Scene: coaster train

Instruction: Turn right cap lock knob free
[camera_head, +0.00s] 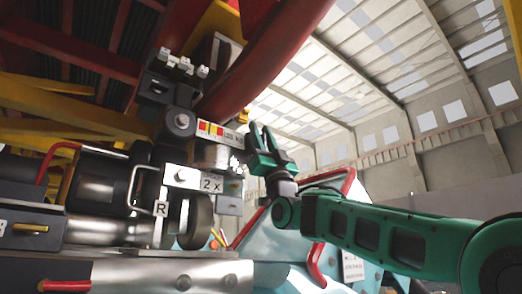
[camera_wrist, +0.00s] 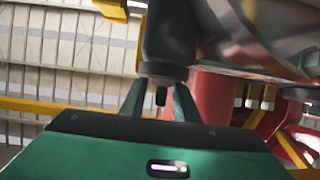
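My gripper (camera_head: 261,132) is raised at the middle of the head view, its fingers pointing up beside the train's coupling hardware. In the wrist view my gripper (camera_wrist: 159,98) has its two fingers apart, with a gap between them. A dark cylindrical part (camera_wrist: 168,38) with a collar stands just beyond the fingertips, and a small dark pin (camera_wrist: 161,97) shows in the gap. I cannot tell whether this part is the right cap lock knob or whether the fingers touch it. A plate marked R (camera_head: 161,208) is on the mechanism left of my gripper.
A thick red tube (camera_head: 272,55) slants overhead. A red-edged pale blue body (camera_head: 272,238) is below my arm. Open hall space lies right.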

